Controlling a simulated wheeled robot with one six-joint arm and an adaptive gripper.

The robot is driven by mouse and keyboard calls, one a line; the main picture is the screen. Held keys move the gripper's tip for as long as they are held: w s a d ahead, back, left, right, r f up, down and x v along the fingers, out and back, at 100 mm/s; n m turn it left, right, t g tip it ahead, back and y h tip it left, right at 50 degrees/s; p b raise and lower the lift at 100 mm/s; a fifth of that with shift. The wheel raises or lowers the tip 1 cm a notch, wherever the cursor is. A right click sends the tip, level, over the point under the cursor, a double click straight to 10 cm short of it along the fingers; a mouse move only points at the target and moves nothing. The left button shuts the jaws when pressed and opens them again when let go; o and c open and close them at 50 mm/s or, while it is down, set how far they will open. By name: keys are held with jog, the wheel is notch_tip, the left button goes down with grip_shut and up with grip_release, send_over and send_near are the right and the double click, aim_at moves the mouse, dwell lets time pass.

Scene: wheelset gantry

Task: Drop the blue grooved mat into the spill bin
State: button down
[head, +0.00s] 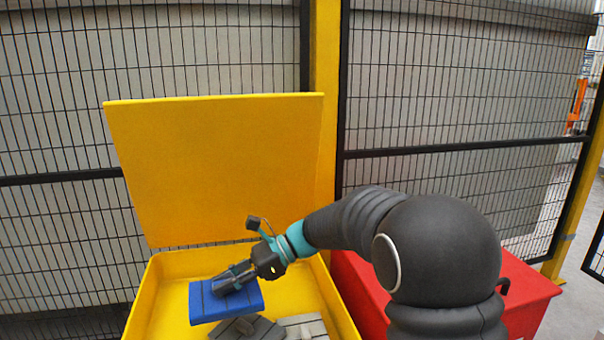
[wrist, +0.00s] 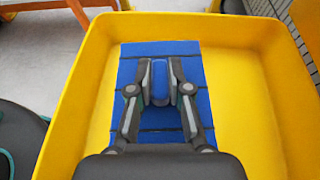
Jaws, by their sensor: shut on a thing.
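The blue grooved mat (head: 241,302) is held by my gripper (head: 230,282) over the yellow spill bin (head: 166,283), whose lid stands open at the back. In the wrist view, my gripper (wrist: 160,84) is shut on a raised blue part in the middle of the mat (wrist: 132,72). The mat appears within the outline of the bin (wrist: 247,85) in that view. In the head view it hangs above grey things in the bin, tilted slightly. How far it is above them cannot be told exactly.
A dark grey mat (head: 262,329) and a lighter grey piece (head: 313,326) lie in the bin below. The raised yellow lid (head: 222,170) stands behind. A red box (head: 527,286) is to the right of the bin. Mesh fencing (head: 440,105) closes off the back.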

jog(key=c, duration=1)
grip_release()
jog(key=shift+d, duration=0.1)
jog(key=v, duration=1.2)
jog(key=shift+f, duration=0.1)
jog(key=shift+s, duration=0.1)
